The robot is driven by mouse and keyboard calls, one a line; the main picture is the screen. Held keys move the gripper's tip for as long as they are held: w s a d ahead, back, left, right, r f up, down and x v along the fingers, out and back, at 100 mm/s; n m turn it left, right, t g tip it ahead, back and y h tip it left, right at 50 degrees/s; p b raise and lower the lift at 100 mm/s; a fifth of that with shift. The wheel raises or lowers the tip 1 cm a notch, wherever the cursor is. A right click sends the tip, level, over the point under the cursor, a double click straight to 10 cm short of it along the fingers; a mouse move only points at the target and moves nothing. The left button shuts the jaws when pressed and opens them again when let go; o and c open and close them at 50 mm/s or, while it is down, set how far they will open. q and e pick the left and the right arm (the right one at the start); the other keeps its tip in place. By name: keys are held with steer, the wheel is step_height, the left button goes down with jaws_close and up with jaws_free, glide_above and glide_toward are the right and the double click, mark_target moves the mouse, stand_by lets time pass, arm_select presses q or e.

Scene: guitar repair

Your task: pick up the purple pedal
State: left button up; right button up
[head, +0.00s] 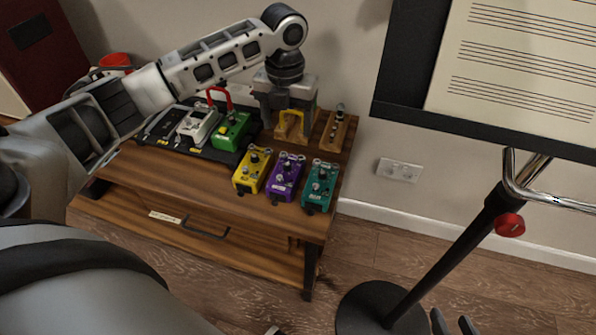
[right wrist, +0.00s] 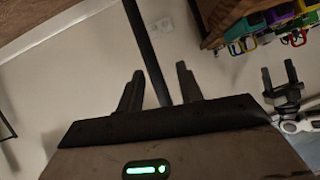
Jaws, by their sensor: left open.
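The purple pedal (head: 286,178) stands on the wooden table between a yellow pedal (head: 252,170) and a teal pedal (head: 320,186). A purple patch also shows at the upper right edge of the right wrist view (right wrist: 280,14). My left gripper (head: 287,128) is open, pointing down behind the pedal row, apart from the purple pedal. A yellow arched piece shows between its fingers; I cannot tell if they touch it. My right gripper (head: 455,324) is low at the bottom of the head view, away from the table. In the right wrist view its fingers (right wrist: 157,90) are apart and empty.
A black pedalboard (head: 160,140) bears a white pedal (head: 198,125) and a green pedal (head: 231,131) at the left. A wooden block (head: 337,130) stands at the back right. The music stand (head: 440,255) rises right of the table, near my right gripper.

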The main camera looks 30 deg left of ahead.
mark_target(287, 165)
arm_select(q)
steer(key=f, duration=0.3)
steer(key=f+b, duration=0.1)
steer(key=f, duration=0.3)
steer(key=f+b, duration=0.1)
steer(key=f, duration=0.2)
steer(key=shift+s+f, duration=0.25)
steer(key=shift+f, duration=0.15)
step_height(287, 165, down, 4)
steer(key=shift+f+b, duration=0.25)
steer(key=shift+b, duration=0.75)
steer(key=shift+a, duration=0.1)
steer(key=c, duration=1)
arm_select(e)
step_height(287, 165, down, 7)
steer(key=a+g, duration=0.1)
steer(key=shift+w+a+g, duration=0.2)
steer(key=shift+a+g, duration=0.1)
steer(key=shift+a, duration=0.1)
